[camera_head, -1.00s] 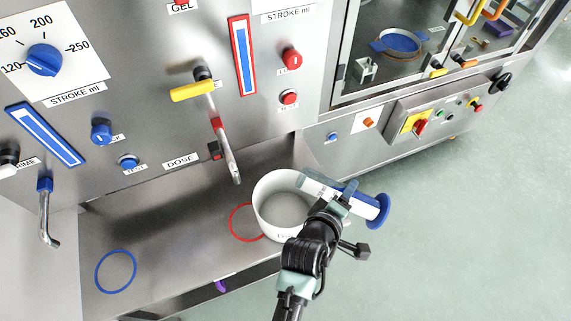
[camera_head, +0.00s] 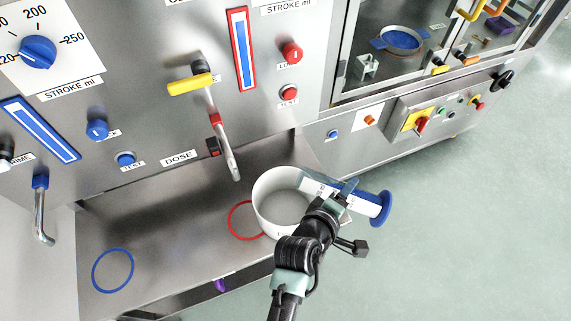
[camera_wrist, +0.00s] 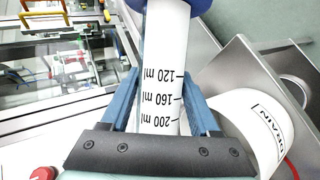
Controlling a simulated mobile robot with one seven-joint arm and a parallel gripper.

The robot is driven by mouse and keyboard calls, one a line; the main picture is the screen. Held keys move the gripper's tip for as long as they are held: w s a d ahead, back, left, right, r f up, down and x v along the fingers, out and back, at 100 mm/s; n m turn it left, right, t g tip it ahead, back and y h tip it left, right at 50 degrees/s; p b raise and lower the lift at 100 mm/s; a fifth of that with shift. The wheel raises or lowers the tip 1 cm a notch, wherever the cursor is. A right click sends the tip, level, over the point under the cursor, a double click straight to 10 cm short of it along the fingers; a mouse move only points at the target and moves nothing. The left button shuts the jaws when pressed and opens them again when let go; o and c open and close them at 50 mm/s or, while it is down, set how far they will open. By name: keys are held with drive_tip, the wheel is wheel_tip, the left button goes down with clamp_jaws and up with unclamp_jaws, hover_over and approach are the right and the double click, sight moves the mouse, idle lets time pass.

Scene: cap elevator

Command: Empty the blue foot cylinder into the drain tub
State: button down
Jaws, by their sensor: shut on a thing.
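The blue foot cylinder (camera_head: 365,203) is white with volume marks and a round blue foot. It is tipped nearly level, its blue foot to the right and its other end over the near right rim of the drain tub. My gripper (camera_head: 335,197) is shut on it; in the wrist view the fingers clasp both sides of the cylinder (camera_wrist: 163,75). The white drain tub (camera_head: 262,212) stands on the steel tray beside the red ring. Its label shows in the wrist view (camera_wrist: 265,125). The cylinder's mouth and contents are hidden.
A red-banded spout (camera_head: 228,150) hangs left of the tub. A yellow lever (camera_head: 190,84) is above it. The blue ring (camera_head: 113,270) on the tray is empty. A control box (camera_head: 435,118) and glass cabinet stand behind right; open floor lies right.

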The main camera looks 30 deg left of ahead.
drive_tip(key=shift+f, duration=0.1)
drive_tip(key=shift+f+h+b, duration=0.15)
drive_tip(key=shift+h+b, duration=0.15)
drive_tip(key=shift+b, duration=0.4)
drive_tip(key=shift+f+n+b, duration=0.2)
drive_tip(key=shift+n+b, duration=0.1)
drive_tip(key=shift+b, duration=0.05)
drive_tip(key=shift+f+b, duration=0.1)
drive_tip(key=shift+b, duration=0.2)
drive_tip(key=shift+f, duration=0.15)
idle(0.3)
drive_tip(key=shift+a+f+t+h+b, duration=0.1)
drive_tip(key=shift+t+h+b, duration=0.2)
drive_tip(key=shift+b, duration=0.2)
drive_tip(key=shift+n, duration=0.3)
drive_tip(key=shift+a+f+b, duration=0.1)
drive_tip(key=shift+f+b, duration=0.1)
drive_tip(key=shift+b, duration=0.35)
drive_tip(key=shift+r+n+h, duration=0.15)
drive_tip(key=shift+n+h, duration=0.15)
